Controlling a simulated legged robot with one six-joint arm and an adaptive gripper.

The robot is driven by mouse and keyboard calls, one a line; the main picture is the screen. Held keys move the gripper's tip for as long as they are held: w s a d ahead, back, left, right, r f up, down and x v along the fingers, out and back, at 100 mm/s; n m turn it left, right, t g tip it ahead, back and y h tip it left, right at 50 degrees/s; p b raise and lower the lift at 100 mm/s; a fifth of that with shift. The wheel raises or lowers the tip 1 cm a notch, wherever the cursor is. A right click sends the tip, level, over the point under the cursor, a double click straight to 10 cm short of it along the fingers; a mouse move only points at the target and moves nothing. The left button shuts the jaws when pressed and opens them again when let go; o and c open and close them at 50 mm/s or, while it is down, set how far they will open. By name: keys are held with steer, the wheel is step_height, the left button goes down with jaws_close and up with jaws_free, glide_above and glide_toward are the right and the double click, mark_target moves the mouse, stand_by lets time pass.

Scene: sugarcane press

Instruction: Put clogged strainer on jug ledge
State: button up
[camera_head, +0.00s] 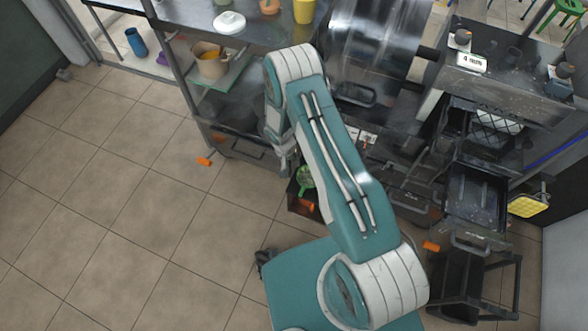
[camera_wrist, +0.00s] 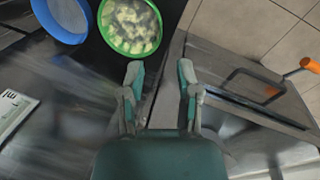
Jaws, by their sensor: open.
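A green-rimmed round strainer (camera_wrist: 130,25) holds many pale yellow-green clumps and looks clogged. It lies just beyond my left fingertip in the wrist view, apart from it. In the head view a green round thing (camera_head: 304,178), probably the same strainer, shows beside my arm. A blue-rimmed strainer (camera_wrist: 62,18) with a clear mesh lies left of the green one, cut by the frame's top edge. My gripper (camera_wrist: 161,72) is open and empty, and it shows small in the head view (camera_head: 285,165). I cannot make out which surface is the jug ledge.
A big metal drum (camera_head: 375,45) stands at the back. A tan pot (camera_head: 211,65) with orange contents is on the shelf at left. A metal plate with an orange-gripped handle (camera_wrist: 306,66) lies right of my gripper. The tiled floor (camera_head: 120,220) at left is mostly clear.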

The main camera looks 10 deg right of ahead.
step_height(320, 180, up, 35)
steer(key=d+t, duration=0.2)
steer(key=t, duration=0.1)
steer(key=s+d+r+n+t+y, duration=0.1)
steer(key=s+r+n+t, duration=0.1)
steer(key=s+r, duration=1.05)
steer(key=s+r+n+t+y, duration=0.1)
steer(key=s+r, duration=0.5)
steer(key=s, duration=0.5)
steer(key=shift+a+r, duration=0.2)
